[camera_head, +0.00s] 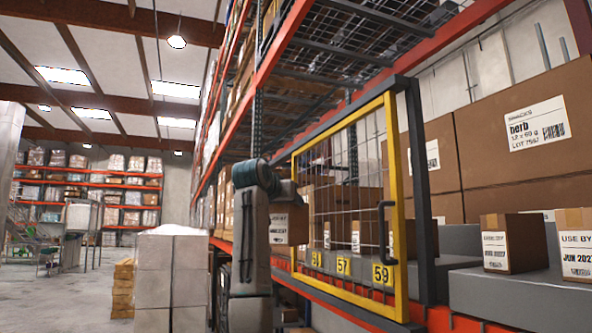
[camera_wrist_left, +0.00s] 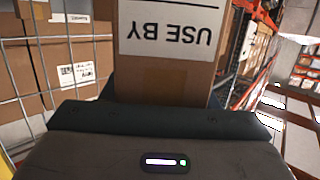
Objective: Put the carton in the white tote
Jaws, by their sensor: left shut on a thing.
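My left gripper (camera_wrist_left: 165,108) is shut on a brown carton (camera_wrist_left: 165,75) with a white label reading USE BY, upside down in the left wrist view. In the head view this carton (camera_head: 290,226) shows just right of my left arm, in front of the yellow-framed mesh gate, and the arm hides part of it. The fingertips are mostly hidden. I see no white tote in either view. My right gripper is not in view.
The mesh gate (camera_head: 398,215) with a black handle stands across part of the orange rack. Behind it and to its right, cartons (camera_head: 513,243) sit on grey platforms. A pale wrapped stack (camera_head: 172,280) stands on the floor left of my arm. Open floor lies further left.

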